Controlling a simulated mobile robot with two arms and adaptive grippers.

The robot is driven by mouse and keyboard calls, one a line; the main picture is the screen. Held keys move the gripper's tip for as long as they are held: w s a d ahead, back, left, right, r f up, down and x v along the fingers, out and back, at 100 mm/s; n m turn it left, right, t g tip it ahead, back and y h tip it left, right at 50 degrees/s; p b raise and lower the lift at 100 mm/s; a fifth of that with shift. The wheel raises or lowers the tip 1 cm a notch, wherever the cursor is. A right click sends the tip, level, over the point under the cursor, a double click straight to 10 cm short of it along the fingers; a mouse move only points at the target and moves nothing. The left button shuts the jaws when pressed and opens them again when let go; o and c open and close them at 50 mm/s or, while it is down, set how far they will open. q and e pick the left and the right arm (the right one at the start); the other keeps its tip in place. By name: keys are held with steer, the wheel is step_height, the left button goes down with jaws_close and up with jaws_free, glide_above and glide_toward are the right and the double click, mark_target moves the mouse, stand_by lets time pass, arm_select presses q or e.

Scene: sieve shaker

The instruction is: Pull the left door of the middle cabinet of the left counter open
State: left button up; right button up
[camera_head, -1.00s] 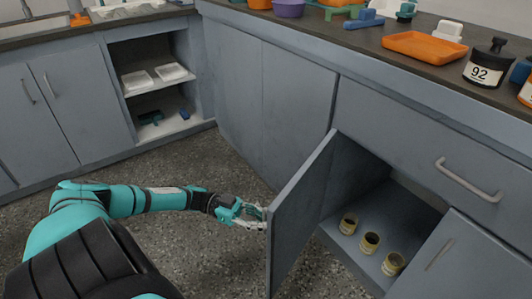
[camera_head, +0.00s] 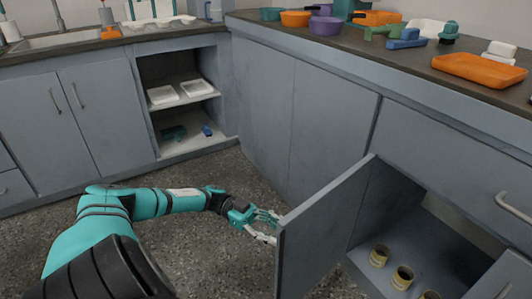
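An open cabinet door (camera_head: 318,232) stands swung out from the counter on the right, showing its inner compartment. My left gripper (camera_head: 268,226) is at the door's free edge, on its outer side. Its fingers look spread, but where they meet the door's face is hidden, so I cannot tell whether they touch or grip a handle. The cabinet's interior (camera_head: 425,240) holds several small yellowish jars, with one jar (camera_head: 379,255) nearest the door. My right gripper is not in view.
A closed double cabinet (camera_head: 75,120) and an open shelf unit (camera_head: 180,95) with white trays line the left. Closed panels (camera_head: 330,128) lie behind the open door. An orange tray (camera_head: 478,70) and bowls sit on the right countertop. Speckled floor is clear around my arm.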

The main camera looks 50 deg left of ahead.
arm_select(q)
steer(key=v, duration=1.1)
steer(key=shift+a, duration=0.4)
steer(key=shift+f, duration=0.1)
